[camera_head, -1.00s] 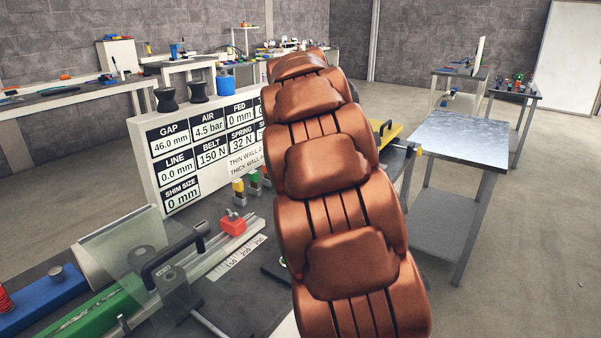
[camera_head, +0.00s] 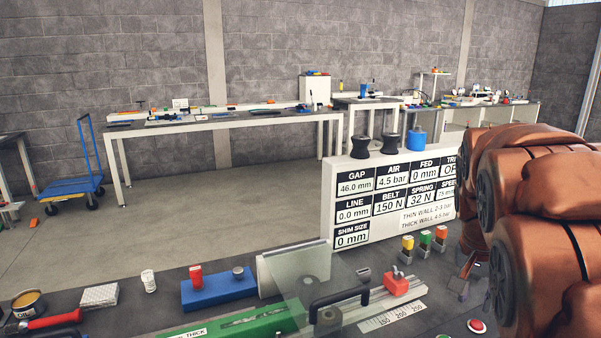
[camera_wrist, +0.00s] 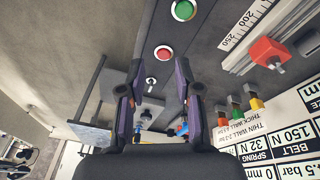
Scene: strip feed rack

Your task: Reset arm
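In the wrist view, the two dark fingers of my gripper (camera_wrist: 157,68) stand apart with a gap between them. Nothing is held between them. The dark bench top with a green button (camera_wrist: 184,10) and a red button (camera_wrist: 163,53) shows beyond the fingertips. In the head view, my copper-coloured arm fills the right side and hides most of the gripper. The red button (camera_head: 477,326) also shows there, close to the arm.
A white readout board (camera_head: 345,200) stands behind the bench, partly hidden by my arm. A clear guard (camera_head: 305,275), a red block (camera_head: 397,283) on a rail and coloured valves (camera_head: 425,240) sit left of the arm. Open floor lies behind.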

